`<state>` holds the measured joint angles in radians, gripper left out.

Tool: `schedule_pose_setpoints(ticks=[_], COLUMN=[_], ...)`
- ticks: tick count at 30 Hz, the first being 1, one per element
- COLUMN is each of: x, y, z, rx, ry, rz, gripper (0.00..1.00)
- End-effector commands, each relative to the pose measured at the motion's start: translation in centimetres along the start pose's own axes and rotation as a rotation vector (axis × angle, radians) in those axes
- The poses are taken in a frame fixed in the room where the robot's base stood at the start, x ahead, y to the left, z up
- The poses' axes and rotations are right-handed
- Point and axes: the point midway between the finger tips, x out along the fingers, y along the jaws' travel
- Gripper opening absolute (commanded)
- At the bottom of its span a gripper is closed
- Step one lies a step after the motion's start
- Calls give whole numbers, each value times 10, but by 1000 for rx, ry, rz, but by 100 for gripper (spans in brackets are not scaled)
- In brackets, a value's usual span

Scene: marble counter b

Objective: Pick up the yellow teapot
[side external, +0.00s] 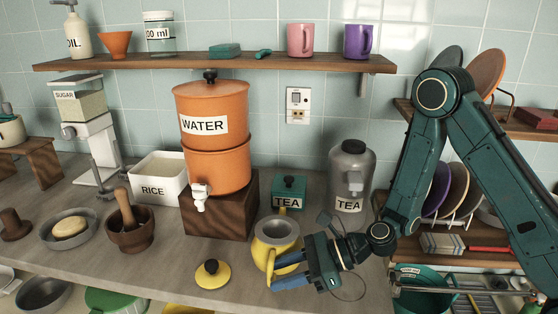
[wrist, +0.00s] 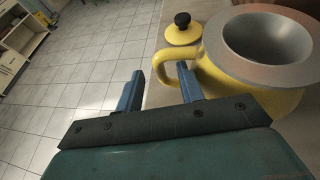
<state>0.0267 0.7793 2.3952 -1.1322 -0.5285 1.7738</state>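The yellow teapot (side external: 263,252) stands upright on the counter, without its lid, its grey inside showing. In the wrist view the teapot (wrist: 222,82) fills the upper right, with its handle (wrist: 168,62) pointing left. Its yellow lid with a black knob (side external: 212,274) lies apart on the counter; the lid (wrist: 182,36) also shows beyond the handle. My gripper (side external: 276,274) is at the teapot's front right side. In the wrist view its two blue fingers (wrist: 161,84) are spread, one left of the handle and one by the handle's opening. Contact cannot be told.
The counter's front edge (side external: 250,308) is close, with open floor (wrist: 85,60) below. Behind the teapot stand a green tea box (side external: 289,188), a grey tea dispenser (side external: 349,170) and an orange water dispenser (side external: 211,130) on a wooden block. A mortar (side external: 130,235) stands left.

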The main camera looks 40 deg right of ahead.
Motion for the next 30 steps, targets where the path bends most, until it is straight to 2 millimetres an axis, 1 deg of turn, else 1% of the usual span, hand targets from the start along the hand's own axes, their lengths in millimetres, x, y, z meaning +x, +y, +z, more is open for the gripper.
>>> schedule_pose_setpoints(ticks=[1, 6, 21, 22, 26, 27, 28, 30], x=[6, 15, 15, 15, 15, 15, 15, 15], y=[1, 0, 0, 0, 0, 0, 0, 0], z=[0, 0, 0, 0, 0, 0, 0, 0], rx=[-3, -2, -1, -1, 0, 0, -1, -1], ry=[0, 0, 0, 0, 0, 0, 0, 0], rz=[2, 1, -1, -1, -1, -1, -1, -1], gripper=[38, 38, 38, 36, 10, 3, 0, 0])
